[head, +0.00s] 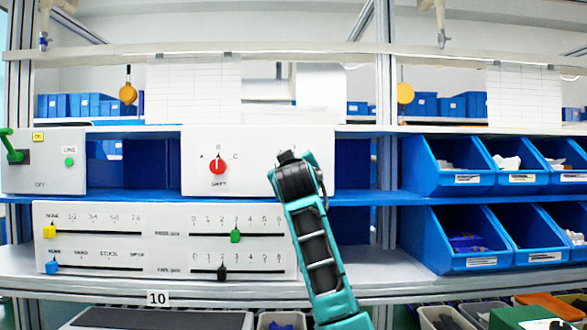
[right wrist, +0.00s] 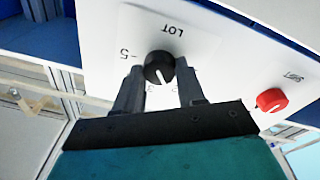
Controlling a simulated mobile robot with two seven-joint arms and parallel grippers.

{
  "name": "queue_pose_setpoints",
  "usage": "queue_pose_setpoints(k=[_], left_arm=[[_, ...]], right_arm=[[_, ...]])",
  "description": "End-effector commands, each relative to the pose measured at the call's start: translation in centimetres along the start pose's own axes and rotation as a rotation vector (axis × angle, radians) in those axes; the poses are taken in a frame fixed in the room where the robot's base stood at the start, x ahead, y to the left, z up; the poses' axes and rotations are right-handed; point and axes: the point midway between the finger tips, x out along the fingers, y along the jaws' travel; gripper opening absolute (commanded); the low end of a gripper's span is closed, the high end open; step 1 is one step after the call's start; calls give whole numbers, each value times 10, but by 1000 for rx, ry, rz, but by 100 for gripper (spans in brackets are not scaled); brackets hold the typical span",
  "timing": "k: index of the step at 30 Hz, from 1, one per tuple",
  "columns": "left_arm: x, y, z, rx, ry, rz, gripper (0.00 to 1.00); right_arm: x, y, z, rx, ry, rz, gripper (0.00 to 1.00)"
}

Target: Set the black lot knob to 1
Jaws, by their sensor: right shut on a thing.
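The black lot knob (right wrist: 158,67) is on a white panel in the right wrist view, beside the upside-down word LOT. Its white pointer mark faces down in that picture, towards my gripper's base. A 5 shows to its left and a partly hidden 3 below it. My right gripper (right wrist: 159,72) has one finger on each side of the knob and is shut on it. In the head view my right arm (head: 315,240) reaches up to the white panel (head: 258,140) and hides the knob and gripper. My left gripper is not in view.
A red shift knob (head: 218,166) is on the same panel, left of my arm; it also shows in the right wrist view (right wrist: 271,100). A lower panel (head: 120,250) carries coloured sliders. A green lever (head: 14,150) is at far left. Blue bins (head: 440,172) stand at right.

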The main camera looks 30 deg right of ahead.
Motion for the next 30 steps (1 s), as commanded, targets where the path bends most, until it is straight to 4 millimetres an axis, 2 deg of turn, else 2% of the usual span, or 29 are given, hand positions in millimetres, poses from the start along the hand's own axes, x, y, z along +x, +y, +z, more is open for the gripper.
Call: queue_pose_setpoints(k=[18, 30], left_arm=[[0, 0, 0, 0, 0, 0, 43], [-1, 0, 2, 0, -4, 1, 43]], right_arm=[[0, 1, 3, -579, 28, -49, 9], [0, 0, 3, -826, 43, -73, 9]])
